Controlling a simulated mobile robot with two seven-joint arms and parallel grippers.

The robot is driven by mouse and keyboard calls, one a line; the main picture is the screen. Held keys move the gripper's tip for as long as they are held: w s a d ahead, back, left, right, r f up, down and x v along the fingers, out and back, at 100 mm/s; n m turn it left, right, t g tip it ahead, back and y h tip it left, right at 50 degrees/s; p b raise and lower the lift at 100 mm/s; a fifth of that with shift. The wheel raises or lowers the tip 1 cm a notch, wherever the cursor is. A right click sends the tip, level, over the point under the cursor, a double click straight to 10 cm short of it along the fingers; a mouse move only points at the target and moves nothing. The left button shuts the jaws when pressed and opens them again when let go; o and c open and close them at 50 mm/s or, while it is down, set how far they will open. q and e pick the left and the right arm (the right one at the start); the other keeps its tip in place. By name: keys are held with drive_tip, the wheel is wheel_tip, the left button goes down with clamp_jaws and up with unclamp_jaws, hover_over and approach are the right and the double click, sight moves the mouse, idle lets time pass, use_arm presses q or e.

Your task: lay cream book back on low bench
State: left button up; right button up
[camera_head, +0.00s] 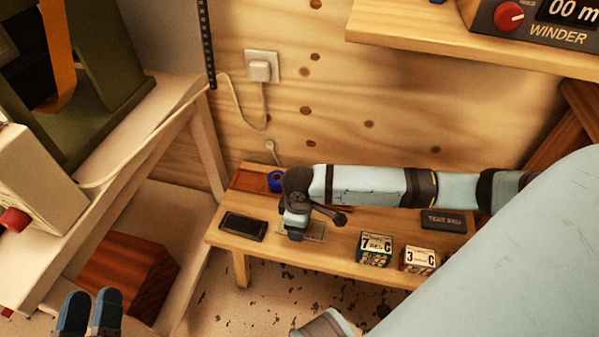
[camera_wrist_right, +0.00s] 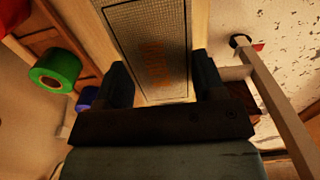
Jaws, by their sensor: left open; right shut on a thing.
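The cream book (camera_head: 317,233) is at the low bench (camera_head: 335,255), mostly hidden under my right gripper in the head view. In the right wrist view the book (camera_wrist_right: 150,35) shows a grey-cream grid face with orange lettering. My right gripper (camera_head: 296,232) is shut on the book, with one finger at each side of it in the wrist view (camera_wrist_right: 163,85). The book looks flat and at or just above the bench top; I cannot tell whether it touches. My left gripper (camera_head: 88,312) is open and empty at the lower left, away from the bench.
On the bench are a black flat device (camera_head: 243,227), a blue roll (camera_head: 275,182), a dark box (camera_head: 443,220) and two printed blocks (camera_head: 376,250), (camera_head: 419,259). A green roll (camera_wrist_right: 55,72) shows in the wrist view. A shelf (camera_head: 450,52) overhangs at upper right.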

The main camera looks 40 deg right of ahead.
wheel_tip(320, 180, down, 6)
drive_tip(key=shift+f+b, duration=0.1)
drive_tip(key=shift+b, duration=1.05)
use_arm(q)
drive_tip(key=shift+g, duration=0.8)
drive_tip(key=f, duration=0.4)
drive_tip(key=shift+d, duration=0.2)
use_arm(e)
drive_tip(key=o, duration=1)
use_arm(q)
drive_tip(key=shift+r, duration=0.1)
